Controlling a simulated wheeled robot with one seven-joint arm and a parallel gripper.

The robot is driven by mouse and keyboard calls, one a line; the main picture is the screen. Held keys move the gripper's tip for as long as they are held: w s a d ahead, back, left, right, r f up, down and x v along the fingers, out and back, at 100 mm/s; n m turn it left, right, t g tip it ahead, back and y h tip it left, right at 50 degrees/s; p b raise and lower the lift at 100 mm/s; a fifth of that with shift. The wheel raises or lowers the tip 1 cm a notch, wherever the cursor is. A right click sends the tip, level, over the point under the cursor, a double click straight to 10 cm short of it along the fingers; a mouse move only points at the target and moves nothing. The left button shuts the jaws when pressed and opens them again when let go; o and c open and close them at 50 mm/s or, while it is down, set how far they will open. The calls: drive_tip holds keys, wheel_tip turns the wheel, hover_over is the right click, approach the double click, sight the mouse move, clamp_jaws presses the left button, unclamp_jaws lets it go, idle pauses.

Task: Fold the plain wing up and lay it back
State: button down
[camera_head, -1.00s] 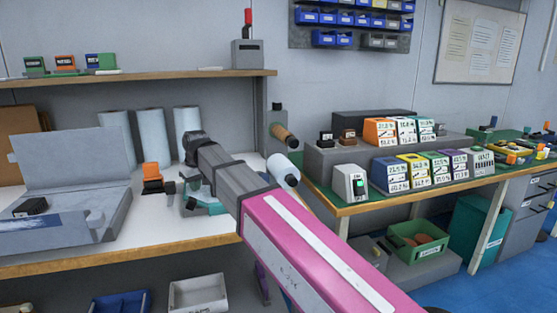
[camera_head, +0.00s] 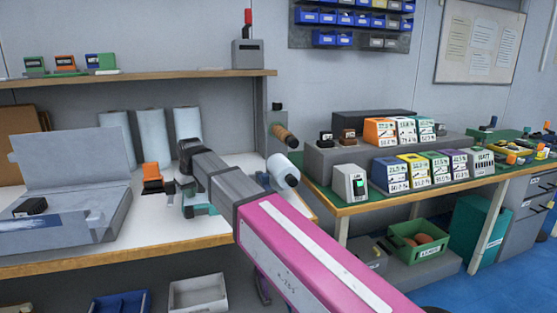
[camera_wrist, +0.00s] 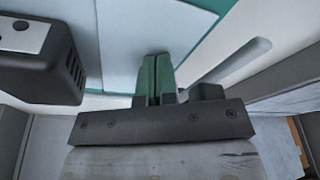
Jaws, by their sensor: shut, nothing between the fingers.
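My gripper (camera_wrist: 156,72) shows in the wrist view with its two green fingers shut together and nothing between them. Its fingertips are over a pale flat panel (camera_wrist: 125,40) with teal along its edges; I cannot tell whether they touch it. I cannot tell for sure whether this panel is the plain wing. In the head view my arm reaches over the white bench and hides most of the gripper area. A teal piece (camera_head: 200,209) shows low beside the arm's end, partly hidden.
A black block (camera_wrist: 38,60) is close to my gripper's left in the wrist view. An open grey case (camera_head: 118,212) with its lid raised stands on the bench at left. An orange-and-black device (camera_head: 153,180) and white rolls (camera_head: 150,138) are behind. A shelf (camera_head: 140,80) spans above.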

drive_tip(key=shift+r, duration=0.1)
drive_tip(key=shift+w+a+v, duration=0.15)
drive_tip(key=shift+v, duration=0.8)
drive_tip(key=shift+w+a+v, duration=0.15)
drive_tip(key=shift+a+v, duration=0.05)
drive_tip(key=shift+v, duration=0.75)
drive_tip(key=shift+w+a+v, duration=0.15)
drive_tip(key=shift+v, duration=0.8)
drive_tip(key=shift+r, duration=0.15)
